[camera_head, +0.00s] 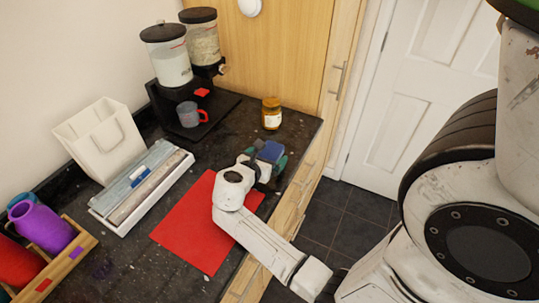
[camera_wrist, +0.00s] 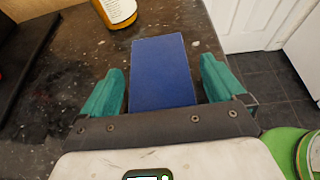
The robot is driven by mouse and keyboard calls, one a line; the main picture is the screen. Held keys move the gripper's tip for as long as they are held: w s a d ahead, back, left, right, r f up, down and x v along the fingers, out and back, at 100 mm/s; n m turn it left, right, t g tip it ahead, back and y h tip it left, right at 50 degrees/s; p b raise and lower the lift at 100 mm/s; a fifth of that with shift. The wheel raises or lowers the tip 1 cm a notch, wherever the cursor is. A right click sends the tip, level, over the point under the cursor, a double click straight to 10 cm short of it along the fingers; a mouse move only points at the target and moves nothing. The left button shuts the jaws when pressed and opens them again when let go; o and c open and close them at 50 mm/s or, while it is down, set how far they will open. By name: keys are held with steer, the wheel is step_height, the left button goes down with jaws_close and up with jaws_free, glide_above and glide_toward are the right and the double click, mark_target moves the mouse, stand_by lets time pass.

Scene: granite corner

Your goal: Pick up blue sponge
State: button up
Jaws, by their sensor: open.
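The blue sponge (camera_wrist: 162,72) is a flat blue block on the dark speckled countertop. In the wrist view it lies between the two teal fingers of my gripper (camera_wrist: 171,88), with a gap on each side. In the head view the sponge (camera_head: 270,151) shows just beyond my gripper (camera_head: 267,165), near the counter's right edge. My gripper is open and empty, and the fingers do not appear to touch the sponge. The sponge's near end is hidden by the gripper's body in the wrist view.
A jar (camera_head: 271,113) with an orange lid stands just beyond the sponge. A red mat (camera_head: 200,225) lies left of my arm. A grey mug (camera_head: 188,114) and a dispenser stand (camera_head: 222,104) are at the back. The counter drops off to the right.

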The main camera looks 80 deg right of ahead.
steer(key=shift+c, duration=0.3)
steer(key=c, duration=1)
steer(key=shift+o, duration=0.2)
